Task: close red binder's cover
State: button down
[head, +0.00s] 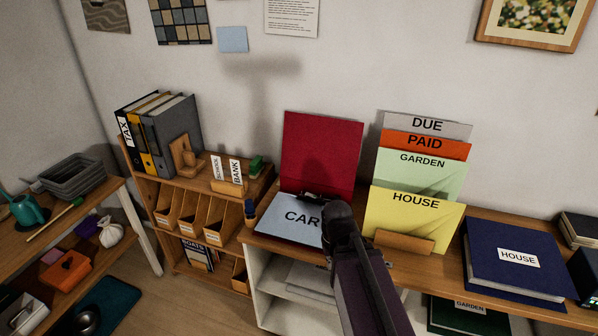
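The red binder (322,150) lies open on the cabinet top. Its red cover stands upright near the wall. A light blue sheet labelled CAR (290,222) lies flat in front of the cover. A dark part, perhaps the ring clip (306,194), shows at the foot of the cover. My gripper (338,216) is over the right side of the blue sheet, in front of the cover's lower edge. My arm hides the sheet's right part. The fingers are too dark and foreshortened to show whether they are open, and I cannot tell whether they touch the binder.
A rack of labelled folders (404,242) stands close on the right. A closed blue binder labelled HOUSE (515,256) lies further right. On the left, a lower shelf unit (232,195) bears upright binders, a wooden stamp-like object and small card holders. The wall is close behind the cover.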

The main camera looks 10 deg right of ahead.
aim_at(320, 151)
jog(key=u, duration=0.4)
jog(key=i, duration=0.9)
jog(key=z, duration=0.7)
